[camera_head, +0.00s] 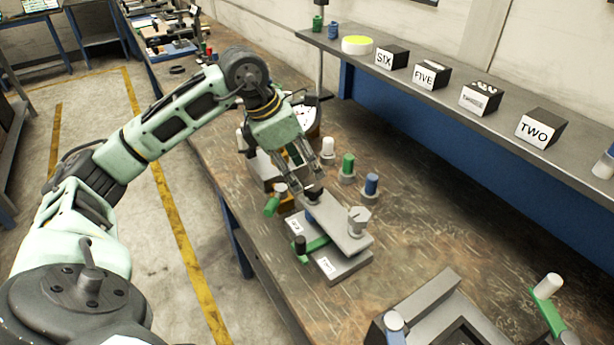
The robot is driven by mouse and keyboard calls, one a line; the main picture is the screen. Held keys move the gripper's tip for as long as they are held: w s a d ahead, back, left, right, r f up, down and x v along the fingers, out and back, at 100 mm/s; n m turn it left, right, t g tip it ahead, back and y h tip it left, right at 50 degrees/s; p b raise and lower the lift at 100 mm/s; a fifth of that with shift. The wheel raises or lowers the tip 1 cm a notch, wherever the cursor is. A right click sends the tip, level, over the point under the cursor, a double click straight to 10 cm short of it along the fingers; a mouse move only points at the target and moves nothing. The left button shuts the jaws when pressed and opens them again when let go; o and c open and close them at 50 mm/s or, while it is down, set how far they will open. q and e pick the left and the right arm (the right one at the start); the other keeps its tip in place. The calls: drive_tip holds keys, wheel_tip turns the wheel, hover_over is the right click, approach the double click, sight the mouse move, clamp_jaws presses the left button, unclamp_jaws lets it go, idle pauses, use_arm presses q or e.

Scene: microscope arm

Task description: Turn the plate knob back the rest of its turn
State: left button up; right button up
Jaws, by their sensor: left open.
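A small fixture stands near the bench's front edge. It has a raised grey plate (333,226) above a grey base (345,267) with white labels. A silver knob (358,217) sits on the plate's right end. A dark knob-like part sits at the plate's far-left end, close to my fingers; which of the two is the plate knob I cannot tell. A green lever (316,244) with a dark end sticks out at the front. My left gripper (301,191) is open, pointing down at the plate's far-left end. Whether its fingers touch anything is unclear. My right gripper is out of view.
White (327,147), green (347,164) and blue (371,185) pegs stand behind the fixture. A round dial is partly hidden behind my gripper. Another grey fixture (440,310) is at the front. A shelf (420,85) with labelled blocks runs behind.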

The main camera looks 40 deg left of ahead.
use_arm(q)
drive_tip(key=v, duration=0.7)
drive_tip(key=shift+w, duration=0.1)
